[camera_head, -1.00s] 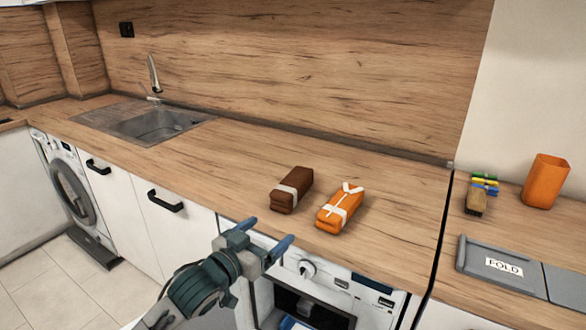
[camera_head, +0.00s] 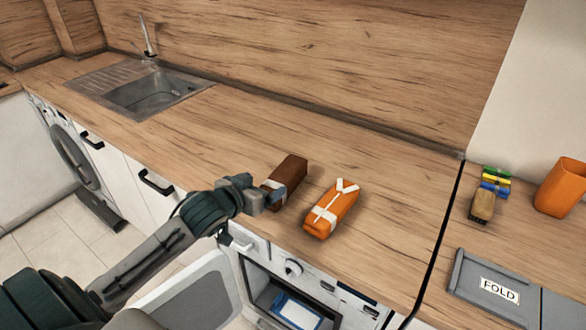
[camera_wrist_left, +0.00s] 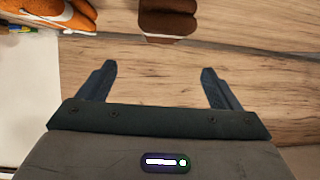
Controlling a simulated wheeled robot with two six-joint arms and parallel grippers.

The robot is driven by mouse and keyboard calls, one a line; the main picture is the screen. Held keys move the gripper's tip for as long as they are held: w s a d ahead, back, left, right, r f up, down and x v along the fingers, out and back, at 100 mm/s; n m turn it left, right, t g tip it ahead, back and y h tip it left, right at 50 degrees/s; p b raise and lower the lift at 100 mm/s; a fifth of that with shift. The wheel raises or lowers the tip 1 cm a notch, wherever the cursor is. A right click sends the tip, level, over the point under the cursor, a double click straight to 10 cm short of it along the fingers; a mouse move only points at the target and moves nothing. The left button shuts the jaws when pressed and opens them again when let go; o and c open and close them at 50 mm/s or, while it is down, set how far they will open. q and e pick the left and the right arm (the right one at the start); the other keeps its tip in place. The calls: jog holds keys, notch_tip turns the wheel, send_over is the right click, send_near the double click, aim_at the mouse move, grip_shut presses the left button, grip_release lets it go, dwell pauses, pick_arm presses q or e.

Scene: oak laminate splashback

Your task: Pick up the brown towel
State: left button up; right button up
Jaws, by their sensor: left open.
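The brown towel (camera_head: 291,172) is a rolled or folded bundle with a white band, lying on the wooden counter. My left gripper (camera_head: 268,195) is at its near left end in the head view and hides part of it. In the left wrist view the brown towel (camera_wrist_left: 168,20) is at the top, beyond the open fingertips of the left gripper (camera_wrist_left: 157,70), with bare counter between the fingers. An orange towel (camera_head: 331,208) with white bands lies just right of the brown one; it also shows in the left wrist view (camera_wrist_left: 45,12). My right gripper is not in view.
A sink (camera_head: 148,92) is at the back left. On the right, across a dark gap, are a brush-like item (camera_head: 483,205), coloured clips (camera_head: 496,177), an orange cup (camera_head: 560,187) and a grey FOLD board (camera_head: 465,277). An appliance door (camera_head: 195,300) stands open below the counter.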

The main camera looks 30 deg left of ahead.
aim_at(283, 173)
pick_arm(q)
jog(key=x, duration=0.5)
jog(key=shift+w+r+p, duration=0.1)
jog(key=shift+r+p, duration=0.05)
jog(key=shift+p, duration=0.2)
jog(key=shift+f+p+x, duration=0.2)
jog(key=shift+p+x, duration=0.25)
jog(key=shift+x, duration=0.95)
jog(key=shift+f+p+x, duration=0.2)
jog(key=shift+p+x, duration=0.2)
jog(key=shift+x, duration=1)
jog(key=shift+s+a, duration=0.25)
jog(key=shift+s, duration=0.05)
jog(key=shift+c, duration=1.3)
jog(key=shift+r, duration=0.1)
jog(key=c, duration=0.9)
